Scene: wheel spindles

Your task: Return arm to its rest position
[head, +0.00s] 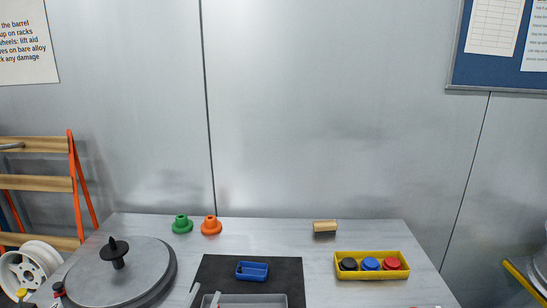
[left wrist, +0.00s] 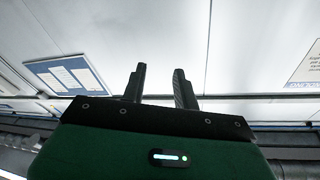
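My left gripper (left wrist: 160,72) shows in the left wrist view, with its two dark fingers standing apart and nothing between them. Its fingers point up the picture, with a pale wall or ceiling behind them and its green body below. I cannot make out my left gripper clearly in the head view. My right gripper and arm are not in view.
The workbench (head: 300,232) holds green (head: 182,225) and orange (head: 211,226) flanged pieces, a wooden block (head: 325,226), a yellow tray (head: 372,277) with three caps, a blue tray (head: 252,279) on a black mat (head: 292,282), and a grey turntable (head: 110,280). A wheel rack (head: 72,190) stands left.

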